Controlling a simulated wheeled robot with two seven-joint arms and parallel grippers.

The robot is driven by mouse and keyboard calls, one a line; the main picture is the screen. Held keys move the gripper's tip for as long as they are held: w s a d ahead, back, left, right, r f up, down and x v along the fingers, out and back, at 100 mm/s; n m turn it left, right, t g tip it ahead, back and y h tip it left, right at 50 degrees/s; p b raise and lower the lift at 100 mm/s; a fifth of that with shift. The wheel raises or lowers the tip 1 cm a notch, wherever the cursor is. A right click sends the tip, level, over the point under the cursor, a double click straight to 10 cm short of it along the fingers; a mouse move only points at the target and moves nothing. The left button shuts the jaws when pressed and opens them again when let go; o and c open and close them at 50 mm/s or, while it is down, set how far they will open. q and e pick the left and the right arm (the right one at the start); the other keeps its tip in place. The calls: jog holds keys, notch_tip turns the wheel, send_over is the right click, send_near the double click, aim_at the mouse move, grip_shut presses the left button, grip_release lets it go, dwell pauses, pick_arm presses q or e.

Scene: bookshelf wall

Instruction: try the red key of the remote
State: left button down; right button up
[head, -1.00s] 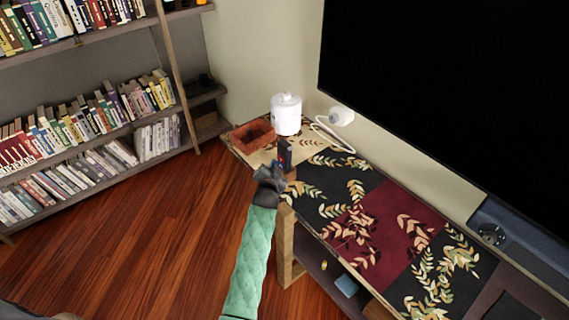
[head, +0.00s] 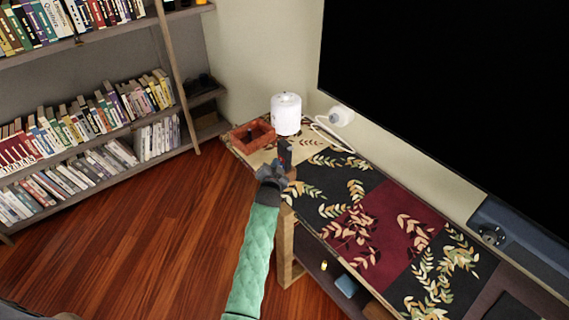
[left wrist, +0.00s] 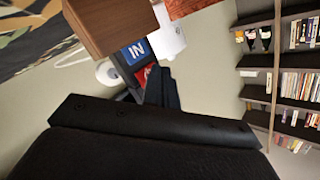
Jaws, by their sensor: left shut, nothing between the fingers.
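The remote (left wrist: 131,62) is dark, with a blue key marked "IN" and a red key (left wrist: 146,74) beside it in the left wrist view. It is set against a brown wooden block (left wrist: 108,22). In the head view the remote (head: 289,153) is a small dark shape with a spot of red, just beyond my left gripper (head: 277,171). My left gripper is shut and empty. Its dark fingers (left wrist: 160,88) reach up to the red key and cover part of it; I cannot tell whether they touch it. My right gripper is out of view.
The remote is near the cabinet's far left end. A reddish-brown tray (head: 240,139) and a white canister (head: 286,114) stand behind it. A white device with a cable (head: 341,116) is by the wall. A large dark screen (head: 450,90) rises along the right.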

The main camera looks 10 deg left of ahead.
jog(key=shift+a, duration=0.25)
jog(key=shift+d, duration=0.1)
pick_arm(q)
jog(key=shift+w+d, duration=0.15)
jog(key=shift+w, duration=0.05)
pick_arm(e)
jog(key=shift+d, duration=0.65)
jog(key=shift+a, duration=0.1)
pick_arm(q)
jog(key=shift+s+a+p, duration=0.45)
jog(key=shift+s, duration=0.15)
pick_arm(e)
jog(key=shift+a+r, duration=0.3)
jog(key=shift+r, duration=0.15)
